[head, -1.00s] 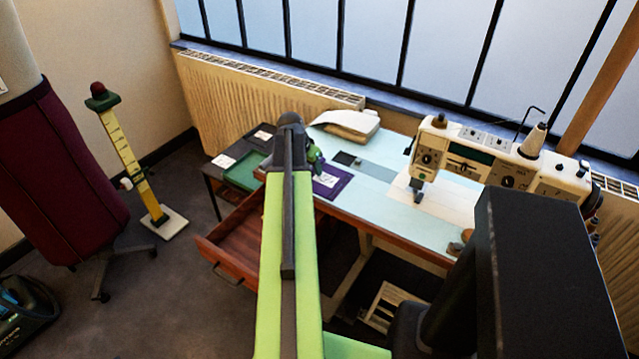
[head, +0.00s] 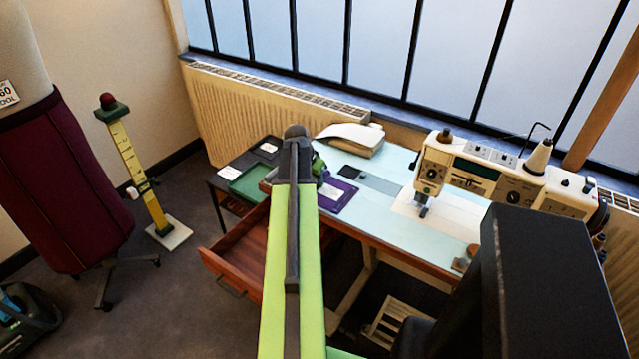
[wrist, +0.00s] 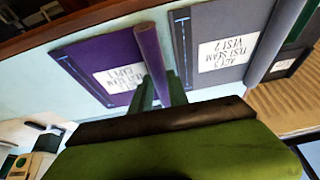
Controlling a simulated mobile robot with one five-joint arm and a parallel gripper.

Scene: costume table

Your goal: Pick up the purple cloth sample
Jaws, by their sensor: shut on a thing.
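The purple cloth sample (head: 338,197) lies at the left end of the pale blue sewing table (head: 400,215), with a white label on it. In the wrist view the purple cloth sample (wrist: 90,50) looks flat, with a raised rolled edge. My gripper (wrist: 160,82) is shut on that rolled edge, its green fingers on either side of it. In the head view my gripper (head: 318,165) is partly hidden behind my arm. I cannot tell whether the sample is clear of the tabletop.
A grey labelled sample (wrist: 220,45) lies beside the purple one. A green tray (head: 248,184) is on the dark side table. An open drawer (head: 235,262) juts out below.

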